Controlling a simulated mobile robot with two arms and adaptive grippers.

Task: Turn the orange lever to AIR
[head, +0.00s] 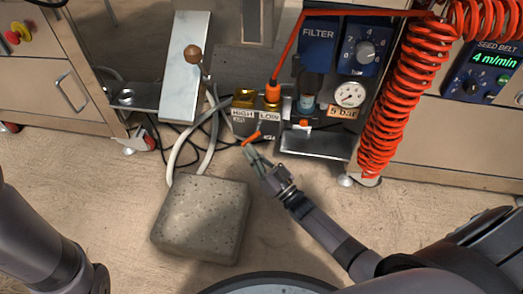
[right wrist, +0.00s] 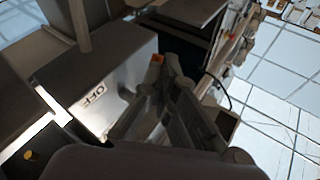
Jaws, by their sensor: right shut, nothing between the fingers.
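The orange lever (head: 252,138) is a short slanted bar on the front of the dark valve block (head: 241,128), below HIGH and LOW labels. A small label under HIGH seems to read AIR. My right gripper (head: 250,153) is shut and empty, its fingertips just below the lever; I cannot tell whether they touch it. In the right wrist view the shut fingers (right wrist: 165,90) point up toward a small orange bit, likely the lever (right wrist: 157,59). An OFF label (right wrist: 93,98) shows beside them. My left arm shows at the lower left, its gripper outside the picture.
A concrete block (head: 200,218) stands on the floor left of my right gripper. Grey hoses run behind it. A coiled red hose (head: 393,95) hangs right of the pressure gauge (head: 349,95).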

